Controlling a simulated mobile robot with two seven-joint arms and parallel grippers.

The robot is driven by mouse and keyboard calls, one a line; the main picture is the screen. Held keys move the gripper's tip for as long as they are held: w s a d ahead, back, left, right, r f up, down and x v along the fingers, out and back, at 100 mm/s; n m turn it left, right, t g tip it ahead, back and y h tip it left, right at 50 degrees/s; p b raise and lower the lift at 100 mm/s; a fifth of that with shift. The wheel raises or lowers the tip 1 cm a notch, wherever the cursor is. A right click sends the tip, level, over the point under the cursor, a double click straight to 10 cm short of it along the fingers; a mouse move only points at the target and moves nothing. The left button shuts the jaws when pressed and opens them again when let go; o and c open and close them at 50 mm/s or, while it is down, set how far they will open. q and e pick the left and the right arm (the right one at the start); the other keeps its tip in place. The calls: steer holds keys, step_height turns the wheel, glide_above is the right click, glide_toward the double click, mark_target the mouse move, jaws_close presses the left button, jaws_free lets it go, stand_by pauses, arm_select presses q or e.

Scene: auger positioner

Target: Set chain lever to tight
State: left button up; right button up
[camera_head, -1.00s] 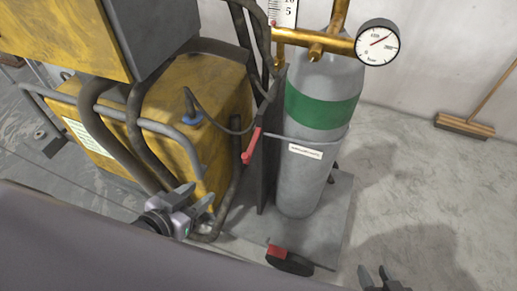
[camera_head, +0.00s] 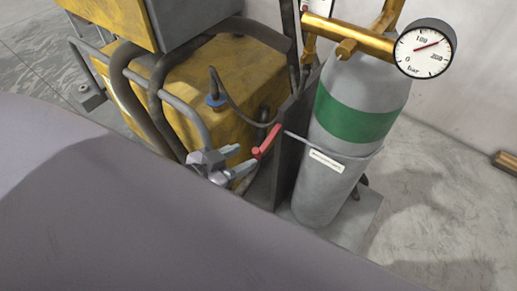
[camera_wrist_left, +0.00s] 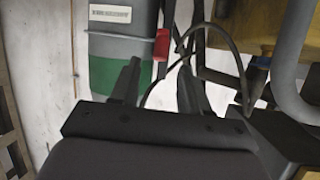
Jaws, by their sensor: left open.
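The chain lever is a red handle (camera_head: 267,141) beside the grey gas cylinder (camera_head: 335,130) with a green band. My left gripper (camera_head: 232,164) is open and empty, just left of and below the lever in the head view, with a small gap. In the left wrist view the red lever (camera_wrist_left: 162,45) shows beyond and between the two spread fingers (camera_wrist_left: 160,82). My right gripper is not in view.
A yellow machine (camera_head: 200,95) with grey tube rails stands left of the lever. A dark cable loops close by. A pressure gauge (camera_head: 425,48) and brass pipe (camera_head: 350,38) sit above the cylinder. Open floor (camera_head: 450,220) lies to the right.

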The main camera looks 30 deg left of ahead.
mark_target(254, 152)
arm_select(q)
steer(key=shift+b+x, duration=0.35)
steer(key=shift+x, duration=2.65)
jaws_close()
